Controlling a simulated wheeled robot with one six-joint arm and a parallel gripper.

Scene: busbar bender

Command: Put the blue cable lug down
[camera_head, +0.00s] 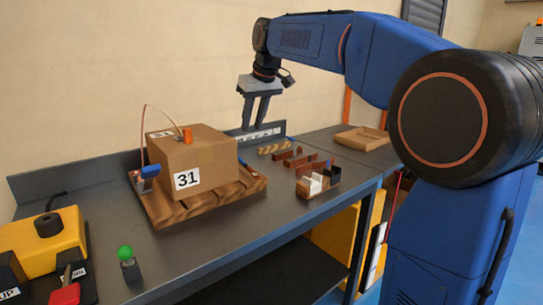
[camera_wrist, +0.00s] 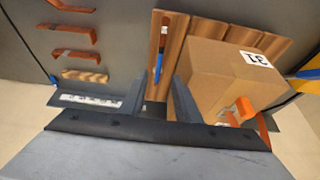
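My gripper (camera_head: 256,127) hangs above the back of the bench with its fingers pointing down. It also shows in the wrist view (camera_wrist: 158,92), with a clear gap between the fingers and nothing seen held. A thin blue cable lug (camera_wrist: 159,66) lies on the wooden pallet (camera_wrist: 209,35) beside the box, beyond the fingertips in the wrist view and apart from them. In the head view it is a small blue strip (camera_head: 242,164) at the pallet's right side. A separate blue piece (camera_head: 150,171) stands at the pallet's left front.
A cardboard box (camera_head: 205,155) marked 31 stands on the pallet. Brown brackets (camera_head: 298,160) and a small holder (camera_head: 316,184) with white and dark parts sit to the right. A yellow machine (camera_head: 47,240) and a green-topped button (camera_head: 127,262) are at front left. Bare bench lies in front.

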